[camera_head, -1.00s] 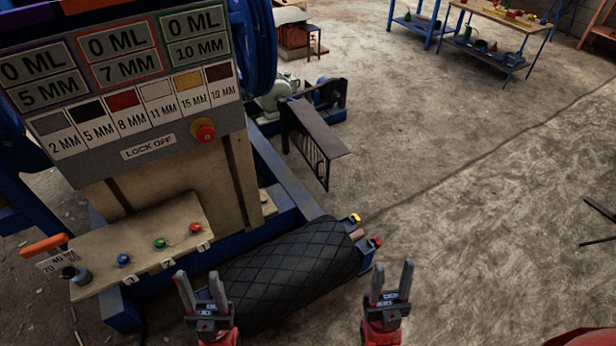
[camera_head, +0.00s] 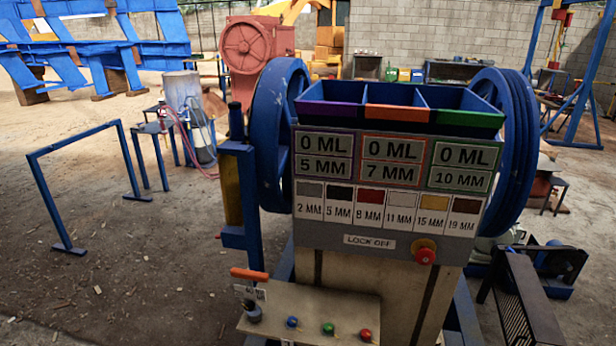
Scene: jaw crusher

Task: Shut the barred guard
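The barred guard (camera_head: 512,312) is a dark metal cover with a flat top and a slatted side at the lower right. It stands angled out beside the motor and belt drive (camera_head: 552,262), whose parts are exposed. The bottom of the guard is cut off by the frame edge. The jaw crusher stands in the middle, with a blue flywheel (camera_head: 276,135) on its left and a grooved blue wheel (camera_head: 512,150) on its right. Neither of my grippers is in view.
The crusher's front has a sign panel with a red stop button (camera_head: 425,252) and a button shelf (camera_head: 300,312). A blue rail (camera_head: 80,145) stands at the left. A small stool (camera_head: 555,192) is behind the guard. Floor is open at the left.

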